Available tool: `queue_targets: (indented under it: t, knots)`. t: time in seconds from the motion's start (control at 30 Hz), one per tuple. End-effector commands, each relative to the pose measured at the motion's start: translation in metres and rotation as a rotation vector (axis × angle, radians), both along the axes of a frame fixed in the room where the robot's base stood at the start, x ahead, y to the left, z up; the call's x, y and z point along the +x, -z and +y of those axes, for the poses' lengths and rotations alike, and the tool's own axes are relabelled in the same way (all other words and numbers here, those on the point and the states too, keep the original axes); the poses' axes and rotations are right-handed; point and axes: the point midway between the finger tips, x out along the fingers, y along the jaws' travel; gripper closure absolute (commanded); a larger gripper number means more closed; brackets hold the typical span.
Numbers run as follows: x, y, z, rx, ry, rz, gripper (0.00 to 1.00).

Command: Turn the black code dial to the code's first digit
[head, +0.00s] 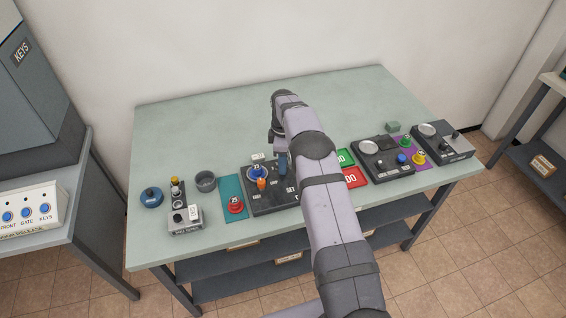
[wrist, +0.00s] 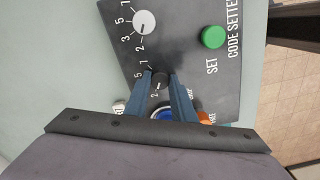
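The black code dial (wrist: 160,81) sits on the dark code setter panel (wrist: 185,60), with printed digits around it, including 5, 7 and 2. Its exact pointer setting is hard to read. My gripper (wrist: 160,76) is over the panel, with one blue finger on each side of the black dial. The fingers are apart, and a firm grip on the dial does not show. A white dial (wrist: 145,21) and a green SET button (wrist: 213,37) are on the same panel. In the head view my arm partly hides the panel (head: 262,203), and one blue finger (head: 283,164) shows.
A blue item (wrist: 162,113) and an orange item (wrist: 205,118) are close to my fingers. A teal mat with a red piece (head: 235,206) lies left of the panel. Green (head: 345,157) and red (head: 355,178) cards lie to the right. The table's back (head: 200,125) is clear.

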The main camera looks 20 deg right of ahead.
Motion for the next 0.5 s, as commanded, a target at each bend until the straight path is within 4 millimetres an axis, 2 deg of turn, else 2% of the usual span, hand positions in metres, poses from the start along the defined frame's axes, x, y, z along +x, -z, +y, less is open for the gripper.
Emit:
queue_targets:
  t: [0.03,0.07,0.1,0.5]
  knots:
    - [-0.0002,-0.0002,0.0001,0.0,0.0,0.001,0.92]
    - [-0.0002,-0.0002,0.0001,0.0,0.0,0.001,0.99]
    - [-0.0002,-0.0003,0.0001,0.0,0.0,0.001,0.99]
    - [-0.0002,0.0006,0.0002,0.001,0.06,0.002,0.99]
